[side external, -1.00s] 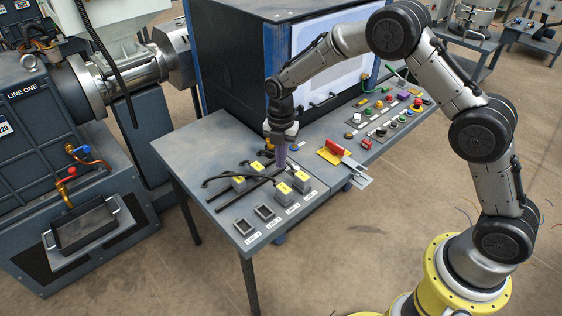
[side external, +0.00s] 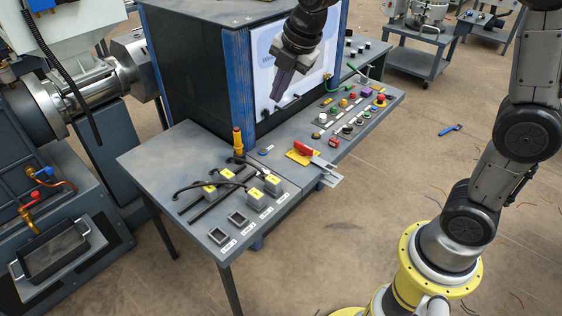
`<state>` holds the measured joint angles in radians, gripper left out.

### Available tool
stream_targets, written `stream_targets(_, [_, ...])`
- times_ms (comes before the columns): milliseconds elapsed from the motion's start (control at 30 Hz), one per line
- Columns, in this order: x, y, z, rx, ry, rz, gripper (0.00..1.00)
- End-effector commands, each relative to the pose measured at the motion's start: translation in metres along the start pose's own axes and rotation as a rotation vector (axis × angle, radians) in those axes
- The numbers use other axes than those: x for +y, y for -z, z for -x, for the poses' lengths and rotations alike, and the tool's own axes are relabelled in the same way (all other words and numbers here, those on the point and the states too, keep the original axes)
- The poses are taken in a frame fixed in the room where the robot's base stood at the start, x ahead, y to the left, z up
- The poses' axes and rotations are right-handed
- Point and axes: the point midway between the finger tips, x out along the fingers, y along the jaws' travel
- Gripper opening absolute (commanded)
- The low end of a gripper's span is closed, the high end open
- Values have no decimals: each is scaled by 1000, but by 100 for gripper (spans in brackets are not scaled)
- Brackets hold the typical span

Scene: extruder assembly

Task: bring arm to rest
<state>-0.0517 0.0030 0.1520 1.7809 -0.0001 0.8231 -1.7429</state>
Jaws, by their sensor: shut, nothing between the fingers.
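My gripper (side external: 280,94) hangs in the air in front of the white panel of the dark cabinet, above the bench. Its purple fingers are shut with nothing between them, and they point down and slightly left. It is apart from everything on the bench. The upper part of my arm runs out of the top of the picture.
Below stands the grey bench (side external: 150,160) with several yellow-topped grey connectors (side external: 253,198), two empty square sockets (side external: 219,236), an orange-yellow upright piece (side external: 238,142) and a red switch handle (side external: 304,149). A button panel (side external: 350,117) lies to the right.

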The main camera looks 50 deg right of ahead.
Motion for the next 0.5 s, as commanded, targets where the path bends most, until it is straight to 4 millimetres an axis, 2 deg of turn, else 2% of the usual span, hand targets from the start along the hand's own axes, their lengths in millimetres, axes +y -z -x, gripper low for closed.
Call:
stream_targets(33, [-13,0,23,-7,-31,-66,0])
stream_targets(200, [-62,3,76,-11,-110,-341,0])
stream_targets(367, [-120,11,107,7,-171,-659,0])
stream_targets(500, [-173,20,114,38,-200,-987,0])
